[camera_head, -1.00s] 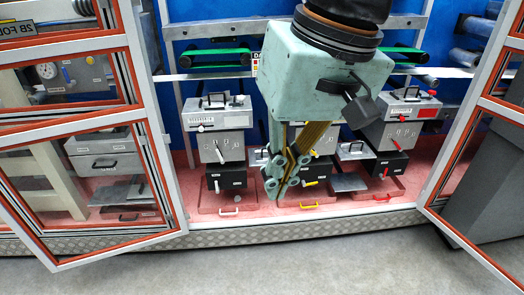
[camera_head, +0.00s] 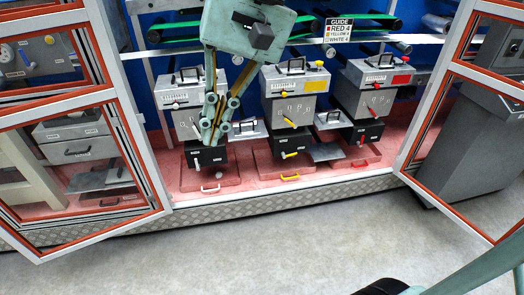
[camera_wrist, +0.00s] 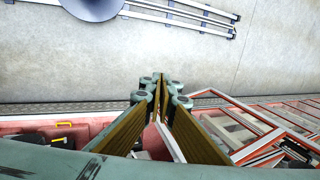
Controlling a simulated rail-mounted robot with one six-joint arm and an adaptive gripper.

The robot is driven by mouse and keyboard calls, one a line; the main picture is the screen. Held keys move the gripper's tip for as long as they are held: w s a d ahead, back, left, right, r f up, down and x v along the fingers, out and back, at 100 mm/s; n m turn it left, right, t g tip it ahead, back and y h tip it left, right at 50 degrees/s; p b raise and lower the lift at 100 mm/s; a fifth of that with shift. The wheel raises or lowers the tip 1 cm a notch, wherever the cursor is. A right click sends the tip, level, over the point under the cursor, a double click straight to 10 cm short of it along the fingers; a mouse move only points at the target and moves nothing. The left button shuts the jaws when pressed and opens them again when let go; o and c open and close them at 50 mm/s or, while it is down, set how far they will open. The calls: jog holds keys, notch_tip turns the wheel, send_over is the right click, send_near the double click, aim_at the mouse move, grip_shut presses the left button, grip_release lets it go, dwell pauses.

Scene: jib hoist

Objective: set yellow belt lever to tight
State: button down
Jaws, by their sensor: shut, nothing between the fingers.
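The yellow unit stands in the middle of the row: a grey box (camera_head: 281,103) with a yellow label above a black box (camera_head: 279,142). A yellow-tipped lever (camera_head: 290,122) slants on the grey box's front, and another yellow lever (camera_head: 290,155) is on the black box. I cannot tell which is the belt lever, nor read its setting. My gripper (camera_head: 211,139) is shut and empty, pointing down in front of the white unit (camera_head: 186,122), left of the yellow levers and apart from them. In the wrist view its fingers (camera_wrist: 161,78) are together.
The red unit (camera_head: 368,102) stands at the right. A guide sign (camera_head: 339,31) reads red 4, yellow 4, white 4. Orange-edged open doors flank the bay at left (camera_head: 90,165) and right (camera_head: 470,120). A yellow handle (camera_head: 290,178) lies on the pink floor before the yellow unit.

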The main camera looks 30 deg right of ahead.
jog(key=w+d+f+m+t+y, duration=0.1)
jog(key=w+f+m+y, duration=0.3)
jog(key=w, duration=1.1)
jog(key=w+d+f+m+y, duration=0.1)
jog(key=w+f+m+y, duration=0.3)
jog(key=w, duration=1.1)
jog(key=w+d+f+m+t+y+b, duration=0.2)
jog(key=w+d+f+m+t, duration=0.45)
jog(key=w+d+f, duration=1.4)
jog(key=w+d+f+m+t+h, duration=0.2)
jog(key=d+f+m+t+h, duration=0.15)
jog(key=d+f, duration=0.8)
jog(key=w+d+f+m+t+h, duration=0.2)
jog(key=d+f+m+t, duration=0.45)
jog(key=f, duration=0.85)
jog(key=s+d+f+m+h, duration=0.3)
jog(key=d+f, duration=0.4)
jog(key=f, duration=0.3)
jog(key=s+d+f+m+t+h+b, duration=0.1)
jog(key=s+d+f+m+h, duration=0.2)
jog(key=s+d+f+h, duration=0.3)
jog(key=s+d+f+m+h, duration=0.3)
jog(key=s+d+f+h, duration=0.2)
jog(key=f, duration=0.9)
jog(key=d, duration=0.3)
jog(key=shift+b, duration=0.35)
